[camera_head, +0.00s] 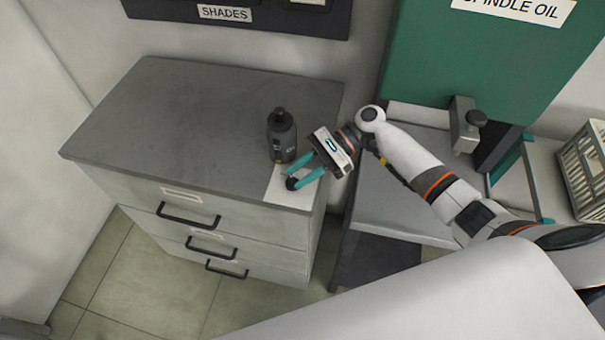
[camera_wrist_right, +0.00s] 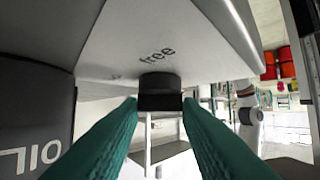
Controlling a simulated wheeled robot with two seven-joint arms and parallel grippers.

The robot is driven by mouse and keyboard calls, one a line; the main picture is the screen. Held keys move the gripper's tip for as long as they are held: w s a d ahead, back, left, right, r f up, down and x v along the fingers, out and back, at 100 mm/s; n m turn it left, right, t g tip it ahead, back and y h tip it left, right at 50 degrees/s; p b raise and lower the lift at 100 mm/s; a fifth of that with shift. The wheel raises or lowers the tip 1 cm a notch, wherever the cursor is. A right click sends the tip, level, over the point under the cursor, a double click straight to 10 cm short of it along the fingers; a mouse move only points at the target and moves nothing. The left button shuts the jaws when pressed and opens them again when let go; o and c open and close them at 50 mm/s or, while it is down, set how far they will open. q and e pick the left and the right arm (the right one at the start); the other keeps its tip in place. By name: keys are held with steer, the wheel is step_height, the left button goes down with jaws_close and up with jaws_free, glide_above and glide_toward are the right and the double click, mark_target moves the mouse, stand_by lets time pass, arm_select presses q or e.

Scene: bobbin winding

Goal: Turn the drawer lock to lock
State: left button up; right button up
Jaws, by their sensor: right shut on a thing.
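The drawer lock is a small black knob (camera_head: 292,184) on a white plate (camera_head: 295,194) at the front right corner of the grey cabinet top. In the right wrist view the black knob (camera_wrist_right: 160,88) sits between my fingertips, and the plate (camera_wrist_right: 190,50) carries the printed word "free". My right gripper (camera_head: 290,178) reaches in from the right with its teal fingers shut on the knob. It also shows in the right wrist view (camera_wrist_right: 160,104). The knob's pointer mark cannot be made out. My left gripper is not in view.
A dark oil bottle (camera_head: 282,137) stands on the cabinet top (camera_head: 180,120), close beside my right fingers. Below are several drawers with black handles, which look closed. A green spindle oil unit (camera_head: 480,60) and a bench (camera_head: 400,205) stand right. The cabinet top's left side is clear.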

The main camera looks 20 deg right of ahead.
steer(key=shift+f+n+g, duration=0.1)
steer(key=shift+n+g, duration=0.3)
steer(key=shift+g, duration=0.1)
steer(key=o, duration=1)
steer(key=shift+a, duration=0.1)
steer(key=shift+w, duration=0.1)
step_height(320, 180, up, 10)
steer(key=shift+r+b, duration=0.1)
steer(key=shift+b, duration=0.3)
